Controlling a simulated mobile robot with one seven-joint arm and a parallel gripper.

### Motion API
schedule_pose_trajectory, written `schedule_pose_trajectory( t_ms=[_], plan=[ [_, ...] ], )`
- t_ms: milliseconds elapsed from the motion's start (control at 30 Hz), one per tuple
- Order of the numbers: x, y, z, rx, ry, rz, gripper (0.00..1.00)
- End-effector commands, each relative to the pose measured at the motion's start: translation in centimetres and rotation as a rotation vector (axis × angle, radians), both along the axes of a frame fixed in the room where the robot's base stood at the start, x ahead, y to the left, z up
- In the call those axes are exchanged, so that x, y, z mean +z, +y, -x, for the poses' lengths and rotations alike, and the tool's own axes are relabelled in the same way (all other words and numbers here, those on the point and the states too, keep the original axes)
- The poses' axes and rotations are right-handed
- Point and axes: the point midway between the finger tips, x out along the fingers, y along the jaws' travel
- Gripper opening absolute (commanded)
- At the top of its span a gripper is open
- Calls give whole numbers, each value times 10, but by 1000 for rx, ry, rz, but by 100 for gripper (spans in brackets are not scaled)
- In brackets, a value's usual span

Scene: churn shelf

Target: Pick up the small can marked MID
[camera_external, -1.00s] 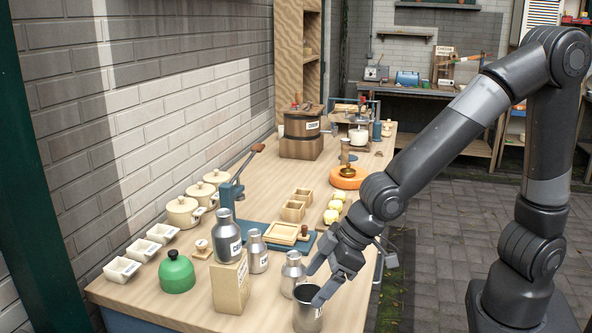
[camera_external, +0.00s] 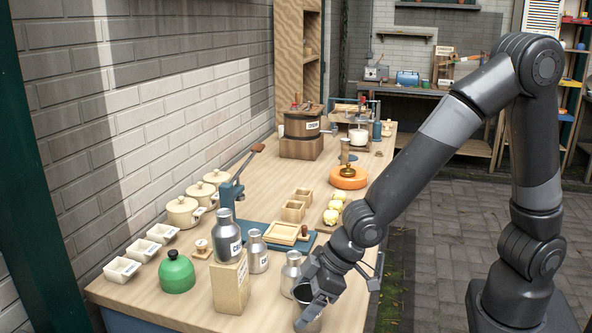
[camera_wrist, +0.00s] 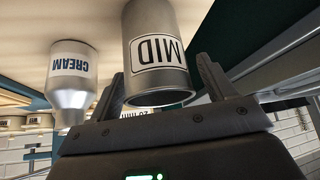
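The MID can (camera_wrist: 158,50) is a grey metal can with a white label. It appears upside down in the wrist view, between the two fingers of my gripper (camera_wrist: 165,88). The fingers are apart, one on each side of the can; whether either touches it I cannot tell. In the camera_external view, my gripper (camera_external: 305,300) is low over the table's front right edge. It covers much of the open-topped can (camera_external: 311,324) there, whose label is hidden.
A CREAM can (camera_wrist: 70,75) shows beside the MID can in the wrist view. A small metal can (camera_external: 290,271) stands close behind my gripper. Left are a wooden block (camera_external: 230,288) bearing a labelled can (camera_external: 227,241) and a green bell-shaped object (camera_external: 177,274).

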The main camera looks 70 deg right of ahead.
Motion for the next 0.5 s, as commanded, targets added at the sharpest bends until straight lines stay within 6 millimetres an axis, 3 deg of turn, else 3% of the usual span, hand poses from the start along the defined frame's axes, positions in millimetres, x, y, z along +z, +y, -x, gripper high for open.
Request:
schedule_pose_trajectory(
  t_ms=[500],
  plan=[
    [0,0,0,0,0,0,34]
  ],
)
